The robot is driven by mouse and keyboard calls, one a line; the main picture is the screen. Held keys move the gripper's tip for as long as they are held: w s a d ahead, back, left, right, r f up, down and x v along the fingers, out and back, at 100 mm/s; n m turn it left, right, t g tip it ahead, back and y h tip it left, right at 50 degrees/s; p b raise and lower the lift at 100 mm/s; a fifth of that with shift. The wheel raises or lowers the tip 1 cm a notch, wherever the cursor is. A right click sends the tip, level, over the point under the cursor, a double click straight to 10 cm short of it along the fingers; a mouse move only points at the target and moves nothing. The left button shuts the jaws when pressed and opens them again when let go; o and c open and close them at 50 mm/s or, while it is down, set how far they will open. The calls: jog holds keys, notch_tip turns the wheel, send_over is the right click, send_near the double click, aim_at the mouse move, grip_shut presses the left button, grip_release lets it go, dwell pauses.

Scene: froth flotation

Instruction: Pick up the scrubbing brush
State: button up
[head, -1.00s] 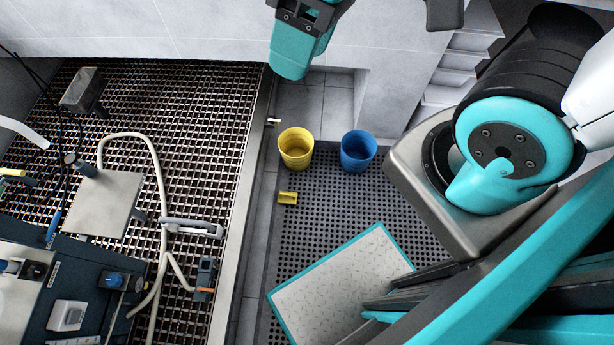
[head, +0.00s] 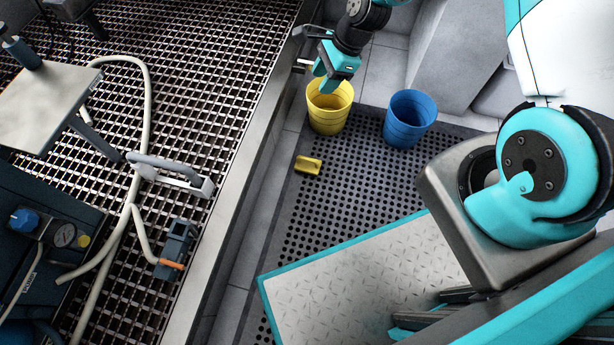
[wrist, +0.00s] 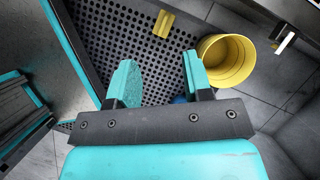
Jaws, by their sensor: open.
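The scrubbing brush looks like a small yellow block (head: 308,165) lying on the black perforated mat, near the mat's left edge. It also shows at the top of the wrist view (wrist: 164,23), beyond my fingertips and apart from them. My gripper (head: 334,70) is in the upper middle of the head view, where it overlaps the rim of the yellow bucket. In the wrist view its two teal fingers (wrist: 160,72) are spread with nothing between them.
The yellow bucket (head: 328,118) stands behind the brush, with a blue bucket (head: 409,120) to its right. A teal-edged tread plate (head: 370,285) lies in front. A raised metal grating (head: 215,70) with a hose (head: 148,95) runs along the left. The mat around the brush is clear.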

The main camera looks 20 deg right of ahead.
jog(key=s+d+f+m+b, duration=0.15)
jog(key=f+m+b, duration=0.25)
jog(key=f, duration=0.7)
jog(key=d+f+m+b, duration=0.2)
jog(key=f+m+b, duration=0.1)
jog(key=f, duration=0.9)
jog(key=b, duration=0.7)
send_near(309, 159)
jog(key=x, duration=0.4)
jog(key=shift+s+d+f, duration=0.1)
jog(key=shift+s+f, duration=0.1)
jog(key=shift+f, duration=0.25)
jog(key=b+x, duration=0.1)
jog(key=x, duration=0.1)
jog(key=b+x, duration=0.3)
jog(key=x, duration=0.1)
jog(key=shift+w+b, duration=0.25)
jog(key=shift+b, duration=0.1)
jog(key=shift+r, duration=0.15)
jog(key=shift+c, duration=0.4)
grip_shut()
